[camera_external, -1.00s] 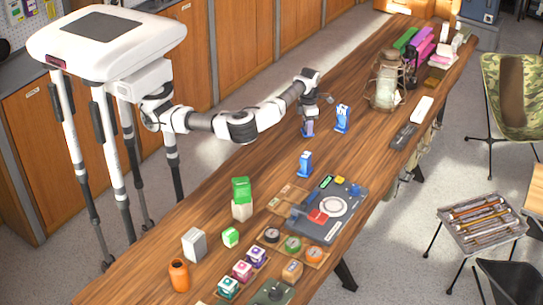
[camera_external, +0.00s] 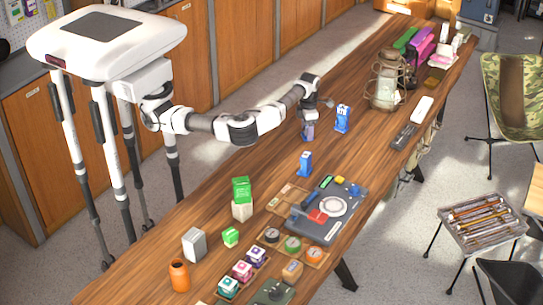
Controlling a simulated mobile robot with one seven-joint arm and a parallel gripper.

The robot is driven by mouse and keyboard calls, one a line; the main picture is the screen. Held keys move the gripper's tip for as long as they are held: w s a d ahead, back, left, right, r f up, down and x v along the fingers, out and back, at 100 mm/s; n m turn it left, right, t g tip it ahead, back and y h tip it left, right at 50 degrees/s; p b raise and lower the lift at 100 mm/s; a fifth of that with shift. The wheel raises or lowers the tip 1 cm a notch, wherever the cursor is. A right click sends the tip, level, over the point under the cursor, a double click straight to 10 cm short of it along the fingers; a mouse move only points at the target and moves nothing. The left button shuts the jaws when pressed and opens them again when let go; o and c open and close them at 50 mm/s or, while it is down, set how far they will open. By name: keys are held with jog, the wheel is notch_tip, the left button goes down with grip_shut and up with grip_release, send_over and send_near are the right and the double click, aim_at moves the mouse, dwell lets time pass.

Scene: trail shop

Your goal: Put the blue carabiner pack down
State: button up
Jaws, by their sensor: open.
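A small blue pack (camera_external: 308,133), its upper part hidden by my gripper, is at the table's left-middle part, upright and apparently on the wood. My gripper (camera_external: 307,122) points down over it, with its open fingers at the pack's top. Whether the fingers touch it is too small to tell. A second blue pack with white marks (camera_external: 342,118) stands upright just to the right. A third blue pack (camera_external: 305,164) stands nearer the camera.
The long wooden table (camera_external: 265,150) has bare room left of the packs. A glass lantern (camera_external: 384,82) stands behind and right. A dark grey board (camera_external: 328,212) with a round dial lies nearer. A green-and-white box (camera_external: 241,198) stands to its left.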

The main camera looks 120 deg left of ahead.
notch_tip(320, 180, up, 12)
jog(key=shift+r+b, duration=0.1)
jog(key=shift+b, duration=0.7)
